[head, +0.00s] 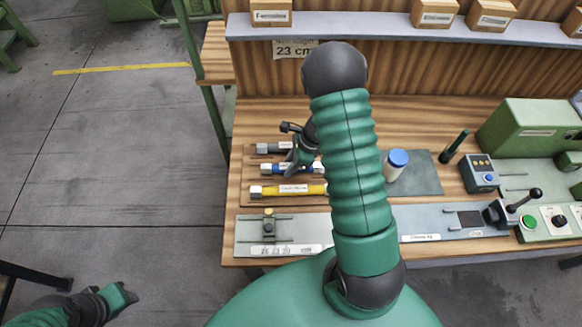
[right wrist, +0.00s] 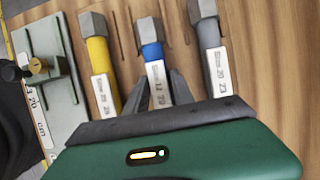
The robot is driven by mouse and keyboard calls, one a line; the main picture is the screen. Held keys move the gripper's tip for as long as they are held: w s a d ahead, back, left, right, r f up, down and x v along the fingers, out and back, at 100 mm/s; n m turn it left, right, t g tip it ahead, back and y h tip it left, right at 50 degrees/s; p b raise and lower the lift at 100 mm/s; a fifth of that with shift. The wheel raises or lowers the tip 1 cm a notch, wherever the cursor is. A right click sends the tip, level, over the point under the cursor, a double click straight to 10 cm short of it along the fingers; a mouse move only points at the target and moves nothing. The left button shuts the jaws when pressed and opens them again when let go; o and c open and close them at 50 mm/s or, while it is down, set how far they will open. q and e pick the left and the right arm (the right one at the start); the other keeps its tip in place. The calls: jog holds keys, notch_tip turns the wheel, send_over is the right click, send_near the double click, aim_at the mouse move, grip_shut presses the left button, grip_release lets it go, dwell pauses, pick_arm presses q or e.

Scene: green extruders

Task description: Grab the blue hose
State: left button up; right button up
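The blue hose (head: 270,169) lies on the wooden board, between a grey hose (head: 268,148) and a yellow hose (head: 275,190). My right gripper (head: 297,168) is over the blue hose and hides part of it. In the right wrist view the blue hose (right wrist: 152,52) has a metal hex end and a white label. There the fingers of my right gripper (right wrist: 159,82) stand apart, one on each side of it near the label. Firm contact does not show. My left gripper (head: 122,297) is at the lower left, away from the bench; its finger gap is unclear.
A metal fixture plate (head: 250,235) runs along the bench's front edge. A white jar with a blue lid (head: 397,160) and a green machine (head: 525,130) stand to the right. A shelf (head: 370,30) with small boxes spans the back. My right arm covers the bench's middle.

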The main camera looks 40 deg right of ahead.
jog(key=shift+s+d, duration=0.25)
jog(key=shift+d, duration=0.15)
grip_shut()
jog(key=shift+a, duration=0.1)
jog(key=shift+a, duration=0.2)
